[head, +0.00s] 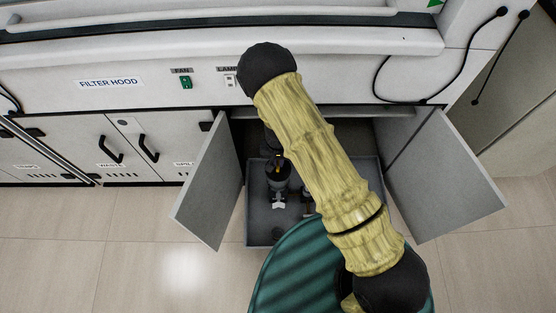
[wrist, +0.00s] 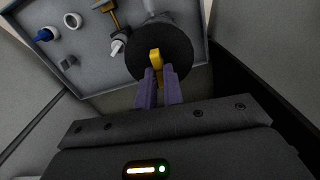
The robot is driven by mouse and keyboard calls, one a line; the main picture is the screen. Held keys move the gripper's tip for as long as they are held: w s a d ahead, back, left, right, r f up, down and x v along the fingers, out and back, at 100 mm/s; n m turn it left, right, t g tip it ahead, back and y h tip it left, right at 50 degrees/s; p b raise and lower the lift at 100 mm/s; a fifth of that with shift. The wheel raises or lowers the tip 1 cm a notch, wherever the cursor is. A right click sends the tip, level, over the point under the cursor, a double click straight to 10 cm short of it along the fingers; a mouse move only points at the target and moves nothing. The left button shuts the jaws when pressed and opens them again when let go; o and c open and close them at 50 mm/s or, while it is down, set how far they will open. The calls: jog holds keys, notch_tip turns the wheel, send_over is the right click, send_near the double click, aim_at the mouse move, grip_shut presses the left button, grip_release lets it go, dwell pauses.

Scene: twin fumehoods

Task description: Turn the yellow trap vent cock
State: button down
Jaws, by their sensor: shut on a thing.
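In the wrist view the yellow trap vent cock (wrist: 155,58) stands up in front of a round black top (wrist: 180,48). My gripper (wrist: 160,74) has its two purple fingers on either side of the yellow cock, shut on its near end. The black top hides part of what lies below it. In the head view my arm reaches into the open cabinet under the hood, and the gripper's fingers are too small and dark to make out there.
A grey tray (head: 256,229) sits in the cabinet between two open doors, the left one (head: 212,185) and the right one (head: 450,180). In the wrist view a blue-tipped fitting (wrist: 45,34), a white fitting (wrist: 72,20) and a brass-coloured T-handle (wrist: 110,12) are in the tray.

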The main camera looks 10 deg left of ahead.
jog(key=m+p, duration=0.3)
jog(key=m, duration=0.1)
jog(key=shift+d+r+m, duration=0.1)
jog(key=shift+r+m, duration=0.05)
jog(key=shift+m, duration=0.15)
jog(key=m+p, duration=0.2)
jog(key=m, duration=0.1)
jog(key=shift+m, duration=0.3)
jog(key=m+p, duration=0.2)
jog(key=m, duration=0.2)
jog(key=shift+s+d, duration=0.1)
jog(key=m+p, duration=0.1)
jog(key=m, duration=0.3)
jog(key=shift+m, duration=0.3)
jog(key=shift+s, duration=0.1)
jog(key=c, duration=1.5)
grip_release()
